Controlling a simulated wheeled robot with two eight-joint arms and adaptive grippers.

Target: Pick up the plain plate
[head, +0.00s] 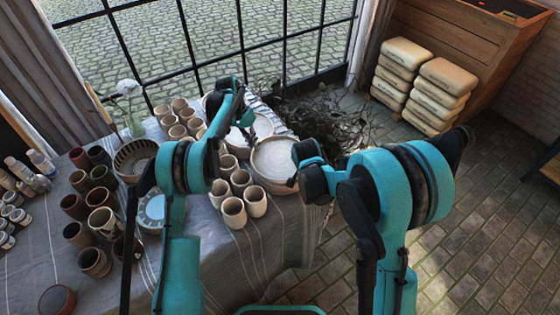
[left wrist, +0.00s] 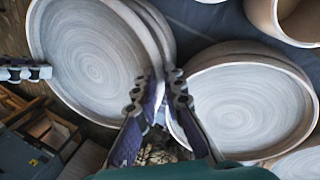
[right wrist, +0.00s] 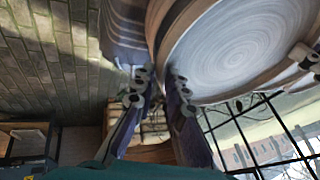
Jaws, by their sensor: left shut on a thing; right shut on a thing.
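The plain plate (head: 273,158) is round, pale and low-rimmed, near the table's right edge in the head view. My left gripper (head: 251,137) is shut on its far-left rim. My right gripper (head: 292,182) is shut on its near-right rim. In the left wrist view the plate (left wrist: 92,55) fills the upper left, with the left fingertips (left wrist: 165,84) at its rim. In the right wrist view the plate (right wrist: 240,45) is at the upper right, with the right fingertips (right wrist: 158,80) at its edge. Whether it touches the table is unclear.
A second pale plate (head: 262,124) stands just behind. Several clay cups (head: 233,210) stand close on the left. A patterned bowl (head: 133,155) and a blue-white plate (head: 151,212) lie farther left. Dry branches (head: 325,120) are beyond the table's right side.

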